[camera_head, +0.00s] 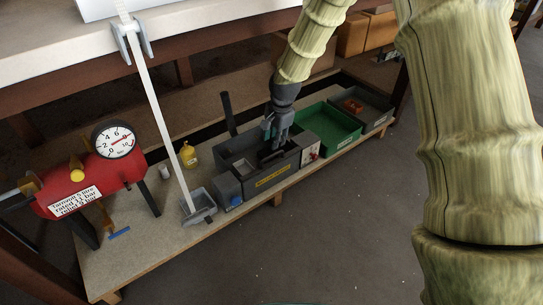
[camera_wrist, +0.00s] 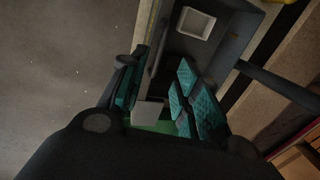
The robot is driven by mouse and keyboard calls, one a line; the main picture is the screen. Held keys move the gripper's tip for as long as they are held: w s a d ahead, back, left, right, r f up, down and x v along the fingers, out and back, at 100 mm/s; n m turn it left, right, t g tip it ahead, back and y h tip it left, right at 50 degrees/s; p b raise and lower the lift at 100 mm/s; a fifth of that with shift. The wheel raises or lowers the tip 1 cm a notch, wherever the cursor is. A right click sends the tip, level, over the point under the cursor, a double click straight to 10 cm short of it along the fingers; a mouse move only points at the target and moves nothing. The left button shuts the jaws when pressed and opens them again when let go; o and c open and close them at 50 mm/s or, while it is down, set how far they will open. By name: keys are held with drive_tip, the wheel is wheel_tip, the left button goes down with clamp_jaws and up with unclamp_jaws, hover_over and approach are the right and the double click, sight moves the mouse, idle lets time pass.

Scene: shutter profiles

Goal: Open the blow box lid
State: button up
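The blow box (camera_head: 268,182) is a dark grey box with a yellow label on its front, standing on the low shelf. Its top looks at least partly open, with a pale square part inside, which also shows in the wrist view (camera_wrist: 194,24). I cannot clearly make out the lid. A dark bar (camera_head: 228,114) stands up behind the box; whether it belongs to the lid is unclear. My gripper (camera_head: 274,136) points down at the box's right half. In the wrist view my gripper (camera_wrist: 155,92) has its teal pads apart, near a dark box edge (camera_wrist: 157,45); contact is unclear.
A green tray (camera_head: 328,128) and a grey bin (camera_head: 362,106) with orange parts lie to the right. A yellow bottle (camera_head: 189,155), a grey scoop-like part on a white pole (camera_head: 160,105) and a red tank (camera_head: 85,185) with a gauge are left. The floor in front is clear.

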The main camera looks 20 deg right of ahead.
sight(272, 157)
drive_tip(key=f+b, duration=0.1)
drive_tip(key=f, duration=0.2)
drive_tip(key=w+f+b, duration=0.1)
drive_tip(key=f, duration=0.2)
drive_tip(key=f+b, duration=0.2)
drive_tip(key=f, duration=0.1)
drive_tip(key=shift+w+a, duration=0.3)
drive_tip(key=shift+w, duration=0.05)
drive_tip(key=shift+r, duration=0.1)
clamp_jaws()
